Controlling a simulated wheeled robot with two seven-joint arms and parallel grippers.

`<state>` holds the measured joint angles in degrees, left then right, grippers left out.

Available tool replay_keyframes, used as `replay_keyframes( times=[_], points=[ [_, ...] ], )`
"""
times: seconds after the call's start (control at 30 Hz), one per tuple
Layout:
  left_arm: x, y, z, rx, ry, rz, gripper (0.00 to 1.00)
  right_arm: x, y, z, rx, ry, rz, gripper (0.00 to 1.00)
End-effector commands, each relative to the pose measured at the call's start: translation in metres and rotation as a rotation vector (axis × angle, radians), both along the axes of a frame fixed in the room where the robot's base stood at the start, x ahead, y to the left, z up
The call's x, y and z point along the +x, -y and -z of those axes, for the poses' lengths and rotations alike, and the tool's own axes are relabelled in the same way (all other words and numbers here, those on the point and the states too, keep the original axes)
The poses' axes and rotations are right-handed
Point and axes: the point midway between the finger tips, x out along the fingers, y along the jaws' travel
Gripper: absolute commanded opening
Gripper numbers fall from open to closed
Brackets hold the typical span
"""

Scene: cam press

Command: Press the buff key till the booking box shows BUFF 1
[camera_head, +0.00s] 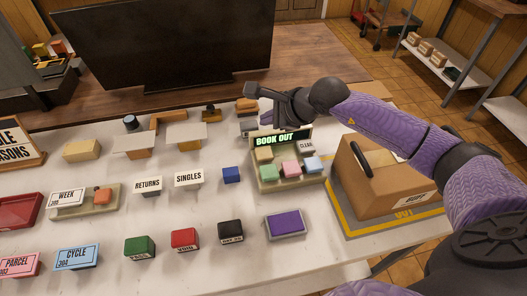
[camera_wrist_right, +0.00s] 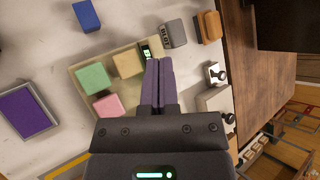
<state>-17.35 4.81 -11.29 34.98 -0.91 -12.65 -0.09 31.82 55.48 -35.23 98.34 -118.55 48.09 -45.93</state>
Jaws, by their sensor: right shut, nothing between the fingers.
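The booking box (camera_head: 258,184) is a pale olive tray with coloured keys, and its lit display (camera_head: 280,141) reads BOOK OUT. The buff key (camera_head: 264,155) is at its back left, just in front of the display. In the right wrist view the buff key (camera_wrist_right: 128,62) lies left of the fingers, beside a green key (camera_wrist_right: 94,78) and a pink key (camera_wrist_right: 109,105). My right gripper (camera_head: 266,119) is shut and empty near the back of the box. Its fingers (camera_wrist_right: 158,65) partly hide the box and display in the wrist view. My left gripper is out of view.
A cardboard carton (camera_head: 385,180) stands right of the box. A blue block (camera_head: 231,174) is to the left, and a purple pad (camera_head: 286,223) is in front. A dark monitor (camera_head: 160,45) stands behind.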

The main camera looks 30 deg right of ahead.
Motion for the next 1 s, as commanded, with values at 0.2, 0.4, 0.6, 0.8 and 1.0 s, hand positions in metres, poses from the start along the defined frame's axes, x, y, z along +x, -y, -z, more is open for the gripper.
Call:
replay_keyframes(
  times=[0.2, 0.4, 0.6, 0.8, 1.0],
  points=[
    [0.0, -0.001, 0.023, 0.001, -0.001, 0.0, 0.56, 0.0, 0.0, 0.032, 0.001, -0.004, 0.0, 0.0],
    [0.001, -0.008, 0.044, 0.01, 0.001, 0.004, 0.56, 0.0, 0.0, 0.063, 0.001, -0.004, 0.0, 0.0],
    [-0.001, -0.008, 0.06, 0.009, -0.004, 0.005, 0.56, 0.0, 0.0, 0.082, 0.001, -0.002, 0.0, 0.0],
    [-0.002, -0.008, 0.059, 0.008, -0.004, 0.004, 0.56, 0.0, 0.0, 0.081, 0.001, 0.0, 0.0, 0.0],
    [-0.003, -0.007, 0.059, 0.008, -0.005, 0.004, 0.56, 0.0, 0.0, 0.081, 0.001, 0.0, 0.0, 0.0]
  ],
)
